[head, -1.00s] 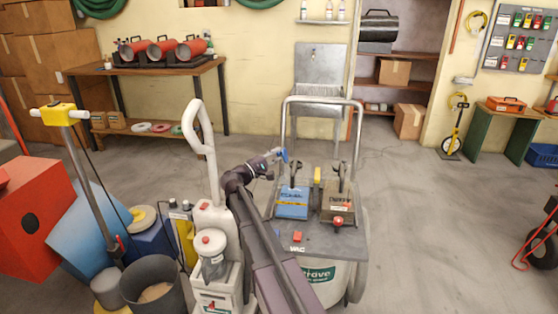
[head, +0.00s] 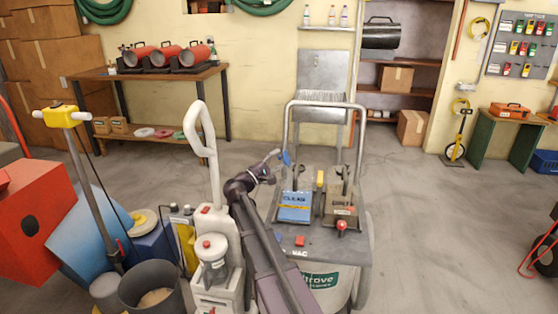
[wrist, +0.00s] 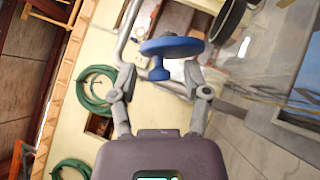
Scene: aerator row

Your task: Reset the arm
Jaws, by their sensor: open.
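My gripper (head: 278,158) is at the end of my dark arm, in front of the upright metal handle frame of the grey cart (head: 330,243). In the wrist view both fingers (wrist: 160,78) stand apart and the gripper is open. The same blue piece (head: 286,158) is small in the head view, at the fingertips. I cannot tell whether the fingers touch it.
The cart carries a blue box (head: 295,206) and a brown box (head: 341,208) with upright levers, and a red button (head: 300,241). A white machine with a tall handle (head: 205,150) stands close left of my arm, beside a dark bucket (head: 150,288). Open floor lies to the right.

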